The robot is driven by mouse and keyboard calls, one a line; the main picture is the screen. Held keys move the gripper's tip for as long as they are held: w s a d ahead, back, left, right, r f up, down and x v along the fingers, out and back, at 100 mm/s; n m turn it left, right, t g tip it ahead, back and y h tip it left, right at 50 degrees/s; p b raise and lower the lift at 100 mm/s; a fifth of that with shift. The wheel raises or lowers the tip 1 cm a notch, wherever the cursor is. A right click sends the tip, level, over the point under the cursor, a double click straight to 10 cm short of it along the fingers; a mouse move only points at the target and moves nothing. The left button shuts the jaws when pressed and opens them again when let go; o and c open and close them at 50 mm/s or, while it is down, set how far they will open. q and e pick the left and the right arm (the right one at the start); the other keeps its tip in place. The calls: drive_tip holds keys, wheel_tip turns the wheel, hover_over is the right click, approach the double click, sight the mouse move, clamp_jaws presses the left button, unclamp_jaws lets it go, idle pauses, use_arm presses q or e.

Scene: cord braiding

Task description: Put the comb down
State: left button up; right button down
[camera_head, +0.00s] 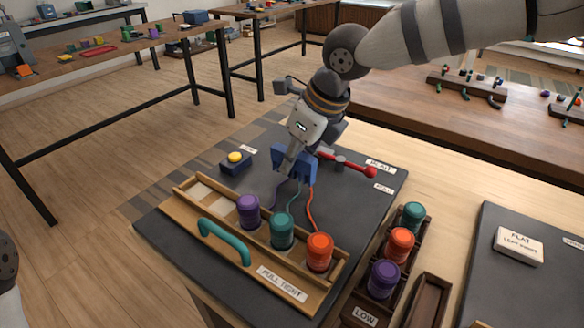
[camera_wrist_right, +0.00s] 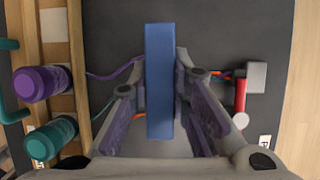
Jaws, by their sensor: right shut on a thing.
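The blue comb (camera_head: 297,170) is gripped by my right gripper (camera_head: 292,155) over the dark board (camera_head: 190,255), behind the row of spools. In the right wrist view the comb (camera_wrist_right: 160,60) is a long blue bar between the two fingers of the right gripper (camera_wrist_right: 162,95), which are closed on it. Purple, green and orange cords run from the spools to the comb. I cannot tell whether its teeth touch the board. My left gripper is not in view.
A wooden tray holds a purple spool (camera_head: 248,211), a teal spool (camera_head: 282,231) and an orange spool (camera_head: 320,252). A red-handled lever (camera_head: 352,166) lies right of the comb, and a yellow button (camera_head: 235,157) left. A rack with more spools (camera_head: 399,245) stands at right.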

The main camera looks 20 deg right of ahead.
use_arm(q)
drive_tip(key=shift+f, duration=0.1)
use_arm(e)
wheel_tip(320, 180, down, 2)
drive_tip(key=shift+f, duration=0.1)
drive_tip(key=shift+s+f, duration=0.1)
drive_tip(key=c, duration=1.5)
unclamp_jaws()
